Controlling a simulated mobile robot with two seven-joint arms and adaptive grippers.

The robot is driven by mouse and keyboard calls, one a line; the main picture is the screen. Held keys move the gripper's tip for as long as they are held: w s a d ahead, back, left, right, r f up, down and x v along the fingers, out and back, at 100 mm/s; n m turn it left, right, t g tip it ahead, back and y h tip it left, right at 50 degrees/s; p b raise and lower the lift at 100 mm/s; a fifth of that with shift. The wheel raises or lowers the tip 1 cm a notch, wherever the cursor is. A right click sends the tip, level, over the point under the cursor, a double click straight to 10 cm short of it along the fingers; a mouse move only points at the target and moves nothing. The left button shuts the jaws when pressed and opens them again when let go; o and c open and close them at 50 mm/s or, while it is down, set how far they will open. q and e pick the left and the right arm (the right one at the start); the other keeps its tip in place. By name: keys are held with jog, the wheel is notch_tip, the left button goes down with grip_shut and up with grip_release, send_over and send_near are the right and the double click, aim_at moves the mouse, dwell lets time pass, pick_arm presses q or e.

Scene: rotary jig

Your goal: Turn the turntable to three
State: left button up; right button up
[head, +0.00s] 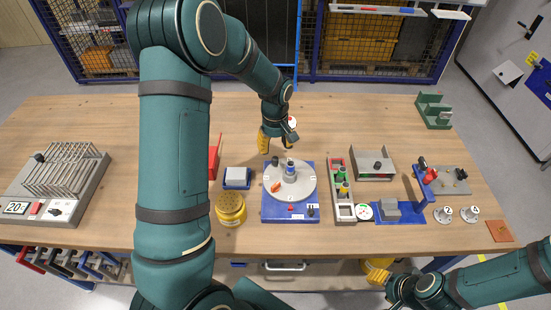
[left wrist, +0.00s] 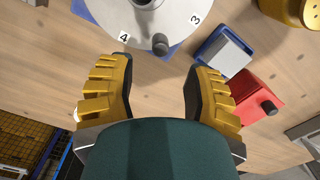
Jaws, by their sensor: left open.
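The turntable is a light grey disc (head: 298,186) on a blue base (head: 270,213) at the middle of the bench. A dark upright knob (head: 275,161) stands near its far rim. In the left wrist view the knob (left wrist: 160,44) sits at the disc's edge between the labels 4 (left wrist: 124,38) and 3 (left wrist: 195,19). An orange mark (head: 276,187) lies on the disc. My left gripper (head: 276,147) is open and empty just beyond the disc's far side; the knob lies ahead of its parted fingers (left wrist: 161,68), apart from them. My right gripper (head: 377,274) is off the bench's front edge, its opening unclear.
Left of the turntable are a blue tray with a grey block (head: 237,176), a yellow round container (head: 231,208) and a red box (head: 214,160). Right are a grey rack (head: 342,205) and a blue fixture (head: 400,215). The bench behind my left gripper is mostly clear.

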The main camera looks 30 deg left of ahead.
aim_at(275, 158)
pick_arm(q)
notch_tip(275, 158, down, 6)
jog(key=shift+f, duration=0.2)
grip_shut()
